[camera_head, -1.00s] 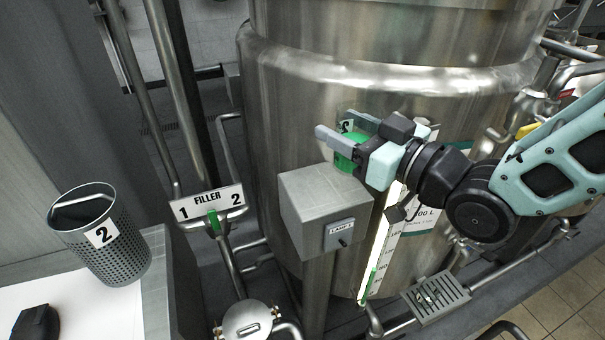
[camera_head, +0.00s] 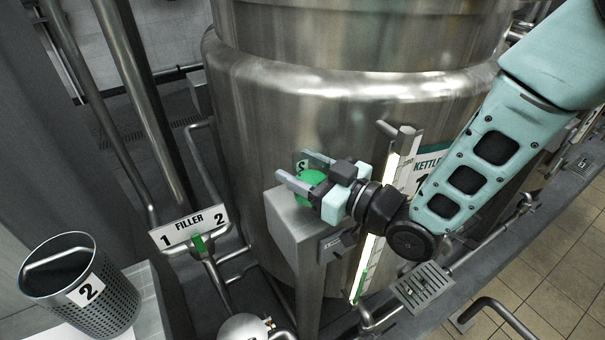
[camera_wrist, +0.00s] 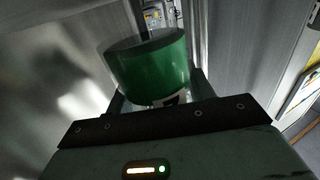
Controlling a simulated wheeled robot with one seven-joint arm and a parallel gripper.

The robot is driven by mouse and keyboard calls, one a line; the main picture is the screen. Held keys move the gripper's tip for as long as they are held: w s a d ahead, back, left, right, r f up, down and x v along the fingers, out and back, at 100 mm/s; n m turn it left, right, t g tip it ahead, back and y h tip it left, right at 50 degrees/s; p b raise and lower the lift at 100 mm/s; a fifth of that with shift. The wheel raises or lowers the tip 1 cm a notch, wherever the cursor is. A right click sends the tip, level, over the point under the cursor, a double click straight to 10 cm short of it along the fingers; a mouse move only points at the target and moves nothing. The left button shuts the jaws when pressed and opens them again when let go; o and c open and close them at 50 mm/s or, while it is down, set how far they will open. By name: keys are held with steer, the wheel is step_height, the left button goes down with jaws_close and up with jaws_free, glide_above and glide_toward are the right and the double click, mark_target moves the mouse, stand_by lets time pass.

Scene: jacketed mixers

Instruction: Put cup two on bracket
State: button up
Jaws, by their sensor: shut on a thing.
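My gripper (camera_head: 305,181) is shut on a green cup (camera_head: 310,186), in front of the big steel kettle and just above or over the grey post-top box. I cannot make out a piece that is clearly the bracket. The fingers and wrist hide part of the cup.
The steel kettle (camera_head: 350,110) fills the back. The grey box (camera_head: 292,228) stands below the gripper, by a lit level gauge (camera_head: 377,225). A slotted metal plate (camera_head: 423,286) is lower right. A FILLER sign (camera_head: 190,229) and a mesh bin marked 2 (camera_head: 105,307) are left.

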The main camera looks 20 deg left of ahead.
steer(key=shift+f, duration=1.15)
steer(key=shift+f, duration=0.15)
steer(key=o, duration=1.1)
steer(key=shift+o, duration=0.2)
